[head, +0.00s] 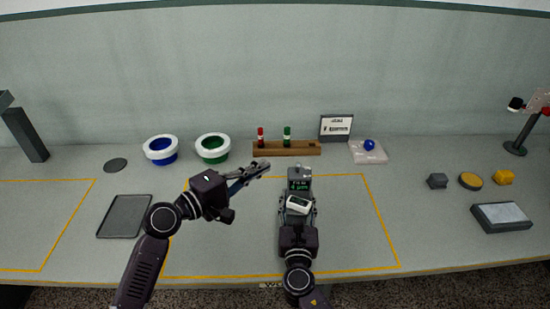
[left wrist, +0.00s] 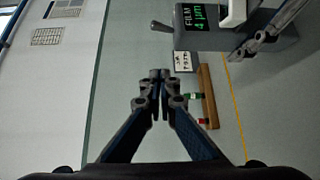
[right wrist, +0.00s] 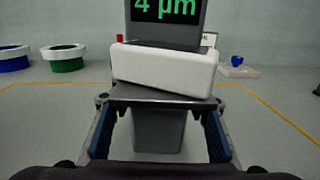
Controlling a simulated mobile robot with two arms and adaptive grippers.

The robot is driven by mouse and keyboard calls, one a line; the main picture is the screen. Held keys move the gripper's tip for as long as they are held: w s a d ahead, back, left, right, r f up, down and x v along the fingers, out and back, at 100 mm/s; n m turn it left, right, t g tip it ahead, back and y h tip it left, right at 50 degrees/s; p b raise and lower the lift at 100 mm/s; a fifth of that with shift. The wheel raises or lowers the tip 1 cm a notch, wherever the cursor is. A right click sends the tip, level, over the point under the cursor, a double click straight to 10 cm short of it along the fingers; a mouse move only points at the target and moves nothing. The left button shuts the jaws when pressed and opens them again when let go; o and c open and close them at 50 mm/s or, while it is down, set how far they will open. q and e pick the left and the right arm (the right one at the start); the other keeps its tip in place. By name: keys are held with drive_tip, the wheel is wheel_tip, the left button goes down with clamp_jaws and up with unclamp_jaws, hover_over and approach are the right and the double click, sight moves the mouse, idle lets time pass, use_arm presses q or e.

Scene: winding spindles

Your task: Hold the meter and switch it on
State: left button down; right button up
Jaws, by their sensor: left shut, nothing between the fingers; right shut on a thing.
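The meter (head: 299,186) is a grey device with a dark screen and green digits. Its screen also shows in the left wrist view (left wrist: 193,17), reading "FILM 4 µm", and in the right wrist view (right wrist: 166,8). A white block (right wrist: 164,68) lies slightly tilted across the meter below the screen. My right gripper (right wrist: 160,104) is shut on the meter's grey lower body. A short rod with a round end (left wrist: 162,26) sticks out from the meter. My left gripper (head: 266,166) is shut and empty, its tips left of the meter's top and apart from it.
Behind stand a wooden rack (head: 285,149) with red and green pieces, a small sign (head: 336,127), and blue (head: 161,150) and green (head: 212,148) white-rimmed bowls. A dark tray (head: 125,216) lies left. Small blocks and a grey pad (head: 501,217) lie right.

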use_arm(q)
drive_tip(key=shift+s+a+f, duration=0.2)
drive_tip(key=shift+s+a, duration=0.3)
drive_tip(key=shift+a, duration=0.05)
drive_tip(key=shift+s+a+f, duration=0.15)
drive_tip(key=shift+s+a, duration=0.35)
use_arm(e)
drive_tip(key=shift+f, duration=0.15)
use_arm(q)
drive_tip(key=shift+w, duration=0.1)
use_arm(e)
drive_tip(key=o, duration=1.4)
